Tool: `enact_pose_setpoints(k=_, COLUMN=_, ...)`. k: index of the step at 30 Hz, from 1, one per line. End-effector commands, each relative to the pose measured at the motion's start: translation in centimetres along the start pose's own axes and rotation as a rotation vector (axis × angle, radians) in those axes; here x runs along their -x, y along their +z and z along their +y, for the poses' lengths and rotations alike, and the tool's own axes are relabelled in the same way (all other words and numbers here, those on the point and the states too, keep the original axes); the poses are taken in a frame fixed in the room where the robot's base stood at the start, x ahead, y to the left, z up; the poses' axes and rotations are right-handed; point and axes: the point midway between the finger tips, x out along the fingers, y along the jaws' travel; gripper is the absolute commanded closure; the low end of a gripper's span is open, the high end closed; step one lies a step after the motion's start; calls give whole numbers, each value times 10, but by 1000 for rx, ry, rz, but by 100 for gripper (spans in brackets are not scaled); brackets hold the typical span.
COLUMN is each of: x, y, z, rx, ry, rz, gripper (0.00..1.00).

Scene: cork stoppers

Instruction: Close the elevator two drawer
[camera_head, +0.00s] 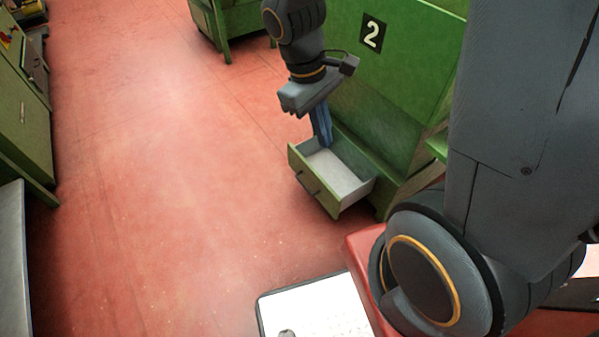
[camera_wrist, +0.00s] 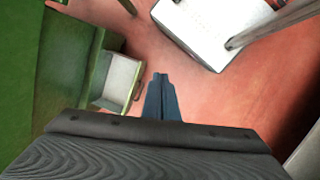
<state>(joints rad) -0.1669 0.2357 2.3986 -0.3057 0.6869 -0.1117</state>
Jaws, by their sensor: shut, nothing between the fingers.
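The green elevator cabinet (camera_head: 385,75) bears a "2" sign (camera_head: 372,33) and stands at the upper right of the head view. Its low drawer (camera_head: 319,189) is pulled open, with a pale, empty-looking inside and a dark handle on its front. In the wrist view the open drawer (camera_wrist: 117,84) is left of the fingers. My gripper (camera_head: 325,140) has its blue fingers together and empty, pointing down by the drawer's far side in the head view. It also shows in the wrist view (camera_wrist: 160,78). I cannot tell whether the fingers touch the drawer.
Another green cabinet (camera_head: 238,18) stands at the top. Green cabinets (camera_head: 25,115) and a grey-topped surface (camera_head: 12,255) line the left edge. The red floor (camera_head: 160,190) in front of the drawer is clear.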

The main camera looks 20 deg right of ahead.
Motion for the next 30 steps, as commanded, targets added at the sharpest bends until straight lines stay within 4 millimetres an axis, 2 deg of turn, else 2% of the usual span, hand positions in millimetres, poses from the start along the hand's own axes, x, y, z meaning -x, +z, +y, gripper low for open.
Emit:
enact_pose_setpoints(k=1, x=-26, y=-18, z=0, rx=68, ry=23, rz=-25, gripper=100)
enact_pose_setpoints(k=11, x=-128, y=-107, z=10, rx=499, ry=199, rz=-171, gripper=100)
enact_pose_setpoints(k=21, x=-233, y=-213, z=6, rx=925, ry=404, rz=-321, gripper=100)
enact_pose_setpoints(k=27, x=-279, y=-266, z=-2, rx=1119, ry=512, rz=-392, gripper=100)
enact_pose_setpoints(k=30, x=-292, y=-283, z=-5, rx=1178, ry=549, rz=-414, gripper=100)
